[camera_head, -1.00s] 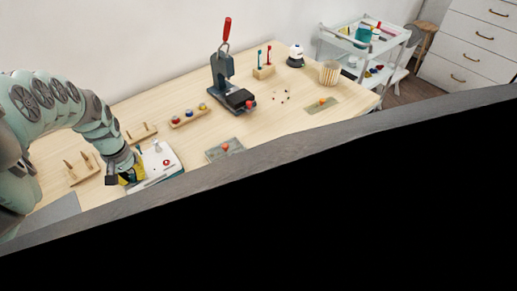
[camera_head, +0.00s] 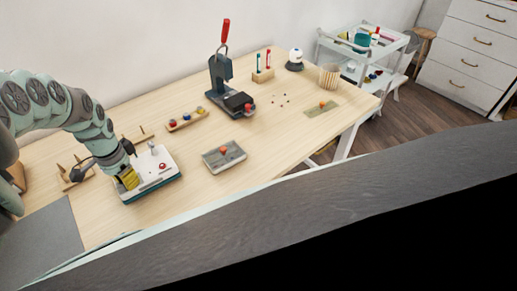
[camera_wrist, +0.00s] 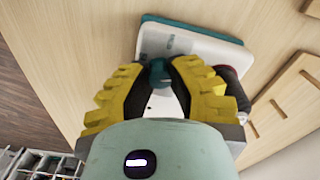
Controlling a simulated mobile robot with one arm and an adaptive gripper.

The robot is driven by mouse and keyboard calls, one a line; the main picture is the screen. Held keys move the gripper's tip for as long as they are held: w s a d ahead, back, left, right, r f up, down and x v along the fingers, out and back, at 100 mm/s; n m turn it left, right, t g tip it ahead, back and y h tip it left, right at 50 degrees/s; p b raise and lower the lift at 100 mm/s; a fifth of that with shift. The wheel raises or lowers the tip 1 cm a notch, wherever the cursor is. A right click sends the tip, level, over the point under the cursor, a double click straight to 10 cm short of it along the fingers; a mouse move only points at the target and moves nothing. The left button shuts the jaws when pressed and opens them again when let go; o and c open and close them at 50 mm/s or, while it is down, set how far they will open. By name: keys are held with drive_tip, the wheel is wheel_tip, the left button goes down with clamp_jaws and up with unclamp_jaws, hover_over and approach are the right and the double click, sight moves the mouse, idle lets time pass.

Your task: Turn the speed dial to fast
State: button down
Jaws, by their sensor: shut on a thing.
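My gripper (camera_head: 128,182) is over the box's left end. In the wrist view the same box (camera_wrist: 205,47) is above my yellow fingers (camera_wrist: 160,78). The fingers are shut on a teal dial (camera_wrist: 159,70), which shows between their tips. Its pointer and most of its scale are hidden; small print on the box is too blurred to read.
A press with a red handle (camera_head: 222,80) stands behind. Wooden racks (camera_head: 187,121) with pegs and knobs stand near the box. The table (camera_head: 270,150) is clear at front right.

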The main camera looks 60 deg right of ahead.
drive_tip(key=shift+m, duration=1.8)
drive_tip(key=c, duration=1.1)
unclamp_jaws()
wheel_tip(320, 180, up, 7)
drive_tip(key=shift+w+f, duration=0.15)
drive_tip(key=shift+f, duration=0.05)
drive_tip(key=shift+r, duration=0.4)
